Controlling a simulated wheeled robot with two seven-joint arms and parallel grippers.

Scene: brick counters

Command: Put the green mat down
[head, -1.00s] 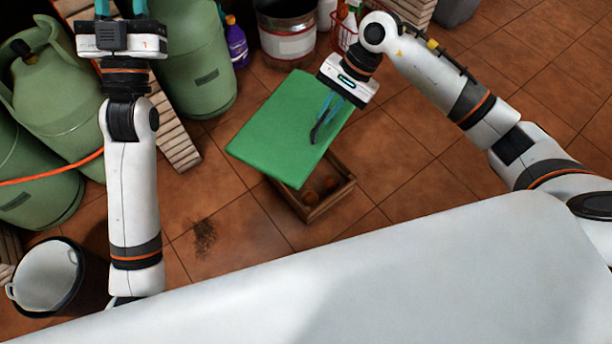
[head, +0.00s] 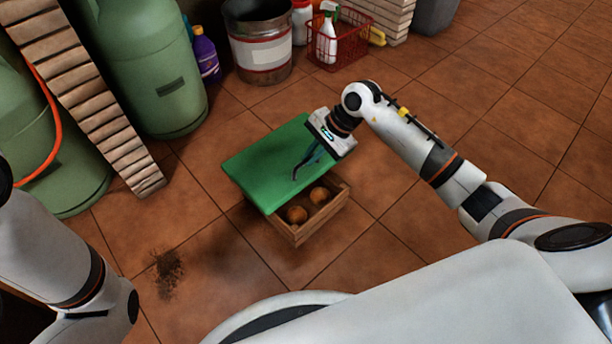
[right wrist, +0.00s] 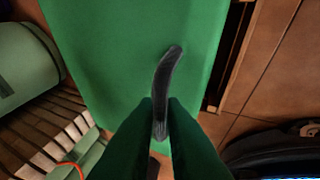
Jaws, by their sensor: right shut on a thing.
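The green mat (head: 262,165) is a flat, stiff-looking sheet with a dark curved handle (right wrist: 168,75) on its upper face. My right gripper (head: 311,158) is shut on this handle, and the right wrist view shows the handle between its fingertips (right wrist: 160,108). In the head view the mat overlaps the back left part of a wooden crate (head: 325,217) on the floor. I cannot tell whether the mat touches the crate's rim. My left arm shows at the left edge, but its gripper is out of view.
The crate holds round brown things (head: 297,214). A metal bucket (head: 262,60) and a red basket (head: 352,42) stand at the back. Tiled floor right of the crate is clear.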

